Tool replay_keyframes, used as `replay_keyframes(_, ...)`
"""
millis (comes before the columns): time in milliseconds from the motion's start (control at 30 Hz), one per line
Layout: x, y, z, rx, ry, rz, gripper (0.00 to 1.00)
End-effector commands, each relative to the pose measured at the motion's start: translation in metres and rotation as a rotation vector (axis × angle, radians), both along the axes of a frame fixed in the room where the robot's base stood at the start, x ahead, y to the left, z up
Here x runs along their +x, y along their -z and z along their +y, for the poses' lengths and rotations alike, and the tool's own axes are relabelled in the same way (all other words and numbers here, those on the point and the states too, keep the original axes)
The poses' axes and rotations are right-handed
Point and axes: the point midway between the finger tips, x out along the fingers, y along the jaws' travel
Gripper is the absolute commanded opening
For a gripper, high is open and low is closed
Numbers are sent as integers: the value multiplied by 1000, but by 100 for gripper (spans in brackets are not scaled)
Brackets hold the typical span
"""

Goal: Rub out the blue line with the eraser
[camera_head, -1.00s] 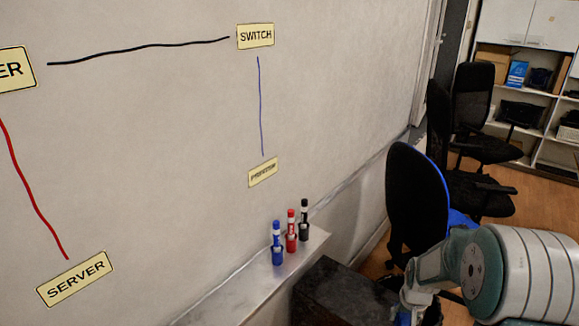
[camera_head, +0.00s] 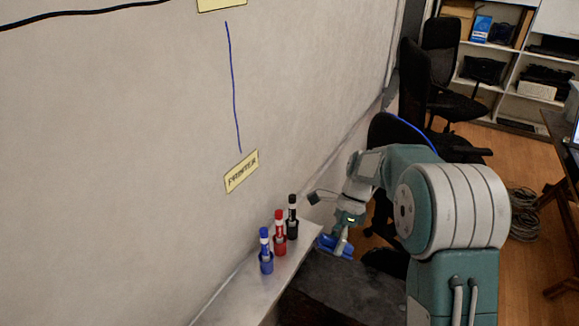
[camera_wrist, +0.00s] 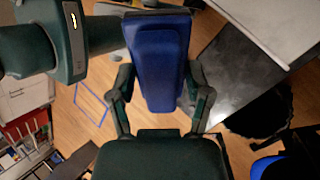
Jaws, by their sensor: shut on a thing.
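The blue line (camera_head: 234,88) runs nearly straight down the whiteboard, from a cropped yellow label (camera_head: 221,4) at the top to the yellow PRINTER label (camera_head: 241,171). My gripper (camera_head: 343,243) is right of the markers, apart from the board. It is shut on a blue eraser (camera_head: 335,246). In the wrist view the eraser (camera_wrist: 160,60) sits upright between the two fingers of my gripper (camera_wrist: 160,95). Its far side is hidden.
Blue (camera_head: 266,252), red (camera_head: 280,234) and black (camera_head: 292,217) markers stand on the ledge (camera_head: 250,290) below the board. A dark cabinet (camera_head: 350,290) is beside it. Black chairs (camera_head: 425,85), shelves (camera_head: 510,70) and a desk (camera_head: 565,150) are to the right.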

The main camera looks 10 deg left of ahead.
Motion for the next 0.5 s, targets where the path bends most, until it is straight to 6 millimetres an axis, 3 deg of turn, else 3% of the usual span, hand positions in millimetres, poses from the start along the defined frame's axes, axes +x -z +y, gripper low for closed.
replay_keyframes(200, -10, -45, 30, 181, 429, 154, 27)
replay_keyframes(500, -24, -117, 70, 513, 914, 252, 27)
